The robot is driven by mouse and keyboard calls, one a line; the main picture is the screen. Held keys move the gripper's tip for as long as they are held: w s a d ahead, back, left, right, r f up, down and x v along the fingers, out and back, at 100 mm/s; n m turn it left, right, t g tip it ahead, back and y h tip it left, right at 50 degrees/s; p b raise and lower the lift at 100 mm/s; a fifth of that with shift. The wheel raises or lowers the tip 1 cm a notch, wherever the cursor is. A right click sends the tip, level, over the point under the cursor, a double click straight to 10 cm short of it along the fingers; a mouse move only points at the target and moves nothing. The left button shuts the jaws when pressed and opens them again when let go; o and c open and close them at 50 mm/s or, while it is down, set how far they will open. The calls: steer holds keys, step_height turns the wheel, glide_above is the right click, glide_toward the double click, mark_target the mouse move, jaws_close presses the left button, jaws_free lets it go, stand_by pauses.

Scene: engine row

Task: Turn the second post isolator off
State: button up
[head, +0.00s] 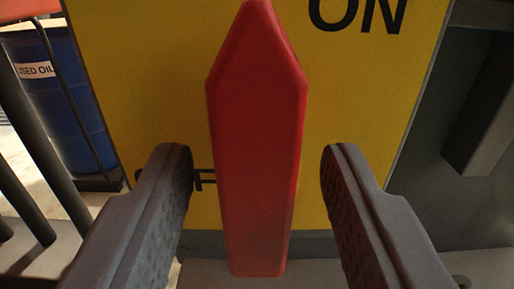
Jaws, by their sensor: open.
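The isolator's red handle (257,140) fills the middle of the head view, long and upright, with its pointed end at the top. Behind it is the yellow isolator plate (130,60), with "ON" printed at the upper right and part of "OFF" showing at the lower left behind the handle and my finger. My gripper (257,165) is open, one dark ridged finger on each side of the handle. A gap shows between the handle and each finger. Which post this isolator belongs to cannot be told.
A blue drum (62,95) labelled "USED OIL" stands at the left, behind dark bars (30,150). A dark grey block (485,110) juts out at the right of the plate. A grey ledge (205,272) lies below the plate.

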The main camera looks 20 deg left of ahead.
steer(key=shift+w, duration=0.15)
jaws_close()
